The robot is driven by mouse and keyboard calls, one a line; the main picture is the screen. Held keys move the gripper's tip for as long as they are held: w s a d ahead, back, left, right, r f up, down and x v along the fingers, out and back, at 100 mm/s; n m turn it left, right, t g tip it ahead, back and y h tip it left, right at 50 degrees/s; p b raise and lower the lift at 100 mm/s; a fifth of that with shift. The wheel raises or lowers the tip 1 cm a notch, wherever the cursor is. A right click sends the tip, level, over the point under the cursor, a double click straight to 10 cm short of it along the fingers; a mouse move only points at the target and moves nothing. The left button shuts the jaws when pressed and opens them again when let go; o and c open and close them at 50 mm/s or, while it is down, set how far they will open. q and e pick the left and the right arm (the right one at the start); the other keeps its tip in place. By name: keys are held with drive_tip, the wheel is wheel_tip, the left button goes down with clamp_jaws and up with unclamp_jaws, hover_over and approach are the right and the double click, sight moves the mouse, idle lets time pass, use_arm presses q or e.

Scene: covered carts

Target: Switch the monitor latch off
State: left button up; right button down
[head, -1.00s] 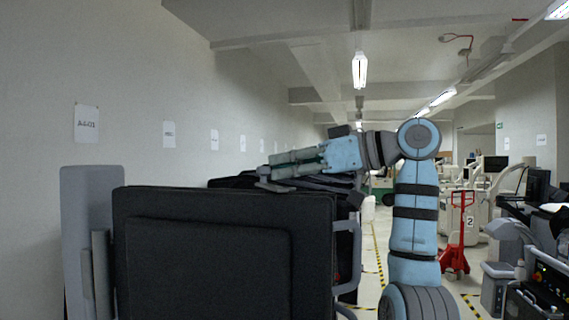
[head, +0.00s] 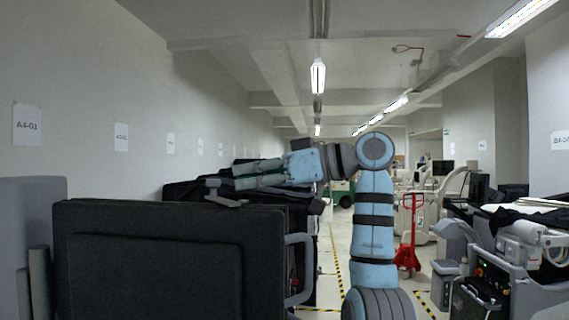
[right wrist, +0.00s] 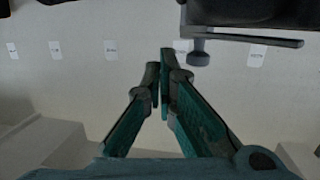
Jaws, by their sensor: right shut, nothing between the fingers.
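A large black panel (head: 165,265), which looks like the back of the monitor, fills the lower left of the head view. A grey lever-like part (head: 214,187), probably the latch, stands at its top edge. In the right wrist view a grey peg and bar (right wrist: 200,50), probably the same part, hang from a dark body at the top. My right gripper (head: 238,176) is shut and empty, with its fingers pointing left just right of and above the grey part. Its closed tips (right wrist: 162,70) show below and left of the peg. Contact between them is not visible. My left gripper is not in view.
Black covered carts (head: 185,192) stand behind the panel along the left wall. A grey rail (head: 300,270) is at its right side. A red pallet jack (head: 409,235) and equipment carts (head: 490,265) stand to the right. The aisle floor (head: 333,255) between is clear.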

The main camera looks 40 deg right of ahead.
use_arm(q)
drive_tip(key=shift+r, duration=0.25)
use_arm(e)
drive_tip(key=s+d+r, duration=0.2)
drive_tip(key=s+d, duration=0.1)
drive_tip(key=d, duration=0.7)
drive_tip(key=shift+d, duration=0.3)
